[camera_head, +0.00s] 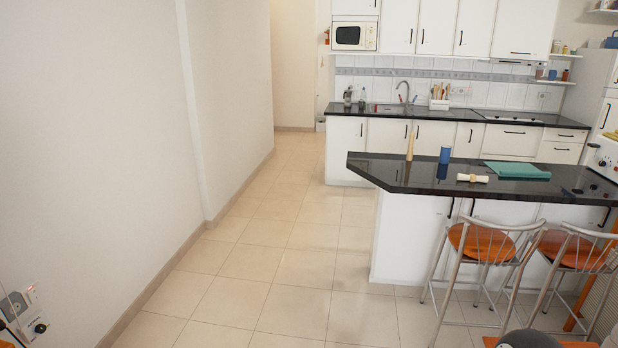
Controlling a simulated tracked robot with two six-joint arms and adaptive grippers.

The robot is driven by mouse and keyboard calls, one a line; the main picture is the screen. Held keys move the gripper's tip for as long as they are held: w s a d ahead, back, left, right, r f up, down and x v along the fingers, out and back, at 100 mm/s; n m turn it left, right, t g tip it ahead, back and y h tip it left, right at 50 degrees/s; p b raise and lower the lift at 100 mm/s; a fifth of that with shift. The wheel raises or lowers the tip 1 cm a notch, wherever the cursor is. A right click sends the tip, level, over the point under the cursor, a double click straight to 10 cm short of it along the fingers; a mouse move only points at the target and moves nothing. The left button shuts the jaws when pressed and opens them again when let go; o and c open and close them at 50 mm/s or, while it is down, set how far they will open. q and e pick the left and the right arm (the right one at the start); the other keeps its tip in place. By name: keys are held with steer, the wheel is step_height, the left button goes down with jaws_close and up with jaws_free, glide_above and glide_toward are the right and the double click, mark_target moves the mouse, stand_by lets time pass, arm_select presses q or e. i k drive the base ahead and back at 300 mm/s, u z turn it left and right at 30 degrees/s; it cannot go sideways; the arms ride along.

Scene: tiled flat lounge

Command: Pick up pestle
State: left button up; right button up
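A slim, upright, light wooden piece (410,146), which looks like the pestle, stands on the black island counter (390,172) near its left end. It is small in the view, so its exact shape is hard to tell. A cream rolled or rod-like object (472,178) lies on the same counter, farther right and nearer the front edge; I cannot tell what it is. Neither of my grippers is in view.
A blue cup (445,155) stands right of the wooden piece. A folded teal cloth (517,169) lies farther right. Stools with orange seats (482,241) stand at the counter's near side. The tiled floor (255,270) left of the island is clear, along a white wall (100,150).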

mark_target(409, 153)
steer(key=z, duration=0.1)
steer(key=i, duration=1.35)
steer(key=z, duration=0.5)
steer(key=i, duration=0.9)
steer(key=u, duration=0.45)
steer(key=k, duration=1.05)
steer(key=u, duration=1.25)
steer(key=i, duration=1.75)
steer(key=z, duration=0.6)
steer(key=i, duration=1.55)
steer(key=z, duration=0.7)
